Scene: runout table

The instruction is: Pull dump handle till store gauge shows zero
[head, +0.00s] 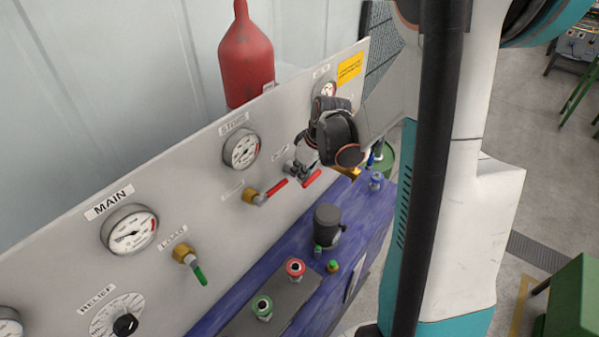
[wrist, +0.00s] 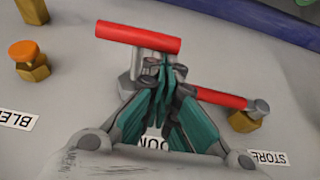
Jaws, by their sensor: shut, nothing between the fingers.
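The dump handle (wrist: 138,37) is a red bar on a pale metal valve body in the wrist view. In the head view its red end (head: 312,178) shows below the DUMP label, with the rest partly hidden by my wrist. My gripper (wrist: 164,72) has teal fingers, shut and empty, with the tips close to the bar's near side by the valve stem. I cannot tell whether they touch it. The store gauge (head: 242,149) is a round white dial under the STORE label. Its needle is too small to read surely.
A second red handle (wrist: 222,98) on a brass valve is close to the right of my fingers. An orange knob (wrist: 25,52) stands to the left. The main gauge (head: 130,231) and green load handle (head: 200,274) are farther left on the panel. A red bottle (head: 246,60) stands behind.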

